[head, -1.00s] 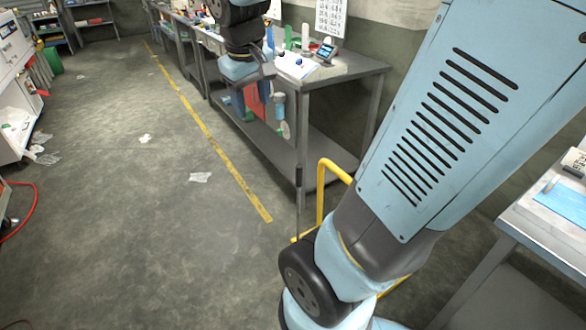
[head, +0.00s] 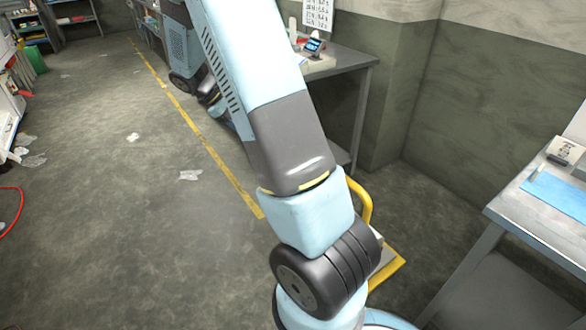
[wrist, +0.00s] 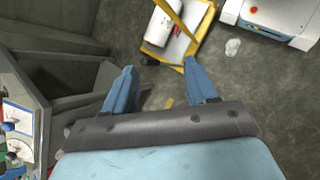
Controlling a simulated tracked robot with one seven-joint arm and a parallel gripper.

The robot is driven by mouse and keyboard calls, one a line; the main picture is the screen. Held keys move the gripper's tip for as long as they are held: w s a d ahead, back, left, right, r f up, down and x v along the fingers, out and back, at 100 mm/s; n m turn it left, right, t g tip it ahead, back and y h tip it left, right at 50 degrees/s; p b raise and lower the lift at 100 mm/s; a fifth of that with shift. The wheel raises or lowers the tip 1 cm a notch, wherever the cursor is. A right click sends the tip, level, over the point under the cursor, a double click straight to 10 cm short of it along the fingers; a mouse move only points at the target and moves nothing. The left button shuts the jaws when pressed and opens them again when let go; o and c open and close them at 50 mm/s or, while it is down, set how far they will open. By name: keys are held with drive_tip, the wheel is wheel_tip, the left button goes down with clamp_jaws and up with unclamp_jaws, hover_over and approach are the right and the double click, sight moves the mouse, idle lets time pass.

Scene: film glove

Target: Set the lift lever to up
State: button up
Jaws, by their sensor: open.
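I cannot make out the lift lever in either view. A yellow-framed cart (wrist: 204,36) with a pale deck and a white cylinder on it shows at the top of the wrist view. A yellow rail (head: 364,196) shows in the head view behind my arm, partly hidden. My gripper (wrist: 161,84) has its two blue fingers wide apart in the wrist view, with nothing between them but floor. The cart lies beyond the fingertips, apart from them as far as I can tell.
A grey workbench (head: 345,65) stands behind my arm. Another bench (head: 505,200) is at the right. A white and blue machine (wrist: 280,14) with a red button is at the wrist view's top right. Open floor (head: 110,220) lies left of the yellow line.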

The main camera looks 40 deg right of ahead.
drive_tip(key=w+d+f+n+h, duration=0.3)
drive_tip(key=f, duration=0.8)
drive_tip(key=w+d+f+n+h, duration=0.2)
drive_tip(key=d+f+n+h, duration=0.15)
drive_tip(key=f, duration=0.65)
drive_tip(key=w+d+f+n+h, duration=0.3)
drive_tip(key=f+h, duration=0.1)
drive_tip(key=f, duration=0.7)
drive_tip(key=s+x, duration=0.1)
drive_tip(key=x, duration=1.2)
drive_tip(key=shift+d+g, duration=0.2)
drive_tip(key=shift+g, duration=0.1)
clamp_jaws()
drive_tip(key=shift+a, duration=0.25)
